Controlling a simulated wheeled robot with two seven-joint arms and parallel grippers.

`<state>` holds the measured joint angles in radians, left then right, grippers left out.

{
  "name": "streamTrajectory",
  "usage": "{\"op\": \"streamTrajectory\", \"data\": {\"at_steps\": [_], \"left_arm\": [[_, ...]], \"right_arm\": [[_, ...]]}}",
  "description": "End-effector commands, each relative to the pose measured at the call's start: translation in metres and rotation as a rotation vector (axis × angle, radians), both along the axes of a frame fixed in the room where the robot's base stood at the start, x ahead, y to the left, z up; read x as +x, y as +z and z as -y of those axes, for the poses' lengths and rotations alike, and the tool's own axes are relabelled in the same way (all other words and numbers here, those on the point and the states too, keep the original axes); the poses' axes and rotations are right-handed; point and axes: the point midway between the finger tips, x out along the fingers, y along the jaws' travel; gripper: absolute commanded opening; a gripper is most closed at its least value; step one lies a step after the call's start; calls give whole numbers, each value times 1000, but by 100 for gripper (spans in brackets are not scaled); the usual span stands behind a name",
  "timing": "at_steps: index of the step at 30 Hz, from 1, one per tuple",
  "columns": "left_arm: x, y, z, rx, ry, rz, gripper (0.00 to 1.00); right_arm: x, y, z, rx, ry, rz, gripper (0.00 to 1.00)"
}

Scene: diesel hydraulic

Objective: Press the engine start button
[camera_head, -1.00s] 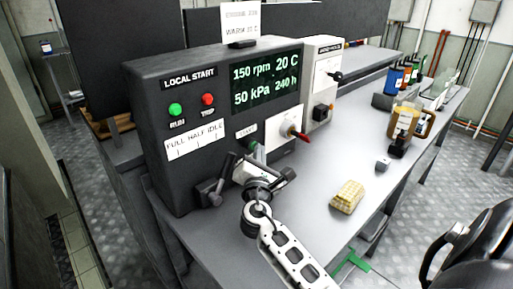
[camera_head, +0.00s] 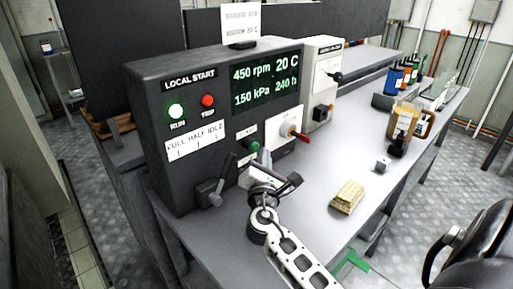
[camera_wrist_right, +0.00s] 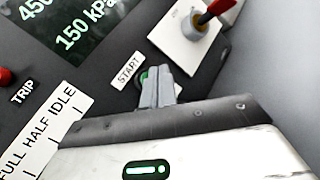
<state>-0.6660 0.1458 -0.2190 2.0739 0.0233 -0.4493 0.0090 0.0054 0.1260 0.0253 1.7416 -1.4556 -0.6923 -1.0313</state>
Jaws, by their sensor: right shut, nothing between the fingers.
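The green start button (camera_head: 254,146) sits low on the dark control panel (camera_head: 150,110), by a START label that also shows in the right wrist view (camera_wrist_right: 128,71). My right gripper (camera_head: 264,180) is in front of the panel, below the button. In the right wrist view its fingers (camera_wrist_right: 158,82) are shut and empty, with the tips overlapping the green button (camera_wrist_right: 146,76) and hiding part of it. Whether they touch it I cannot tell. The display (camera_head: 265,81) reads 450 rpm, 150 kPa, 20 C and 240 h. The green RUN lamp (camera_head: 176,111) glows brightly. My left gripper is not in view.
A red-handled switch (camera_head: 291,131) is right of the button. A dark lever (camera_head: 216,190) stands left of my gripper. A yellowish block (camera_head: 347,197) and a small grey cube (camera_head: 382,165) lie on the bench. Bottles (camera_head: 406,122) stand farther right.

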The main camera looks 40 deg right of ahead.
Motion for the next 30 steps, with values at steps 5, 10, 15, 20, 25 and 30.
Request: {"op": "streamTrajectory", "data": {"at_steps": [5, 10, 15, 20, 25, 30], "left_arm": [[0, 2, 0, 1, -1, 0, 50], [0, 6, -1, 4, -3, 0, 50], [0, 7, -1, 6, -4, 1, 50], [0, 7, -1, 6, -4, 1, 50], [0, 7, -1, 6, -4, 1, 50], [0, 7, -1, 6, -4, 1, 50]], "right_arm": [[-8, 0, 1, -1, 0, -2, 0], [-25, 0, 2, -1, -1, -3, 0], [-42, 0, 3, -1, 0, -2, 0], [-49, 0, 4, -2, 0, -1, 0], [-50, 0, 4, -1, 0, -1, 0], [-50, 0, 4, -1, 0, -1, 0]]}}
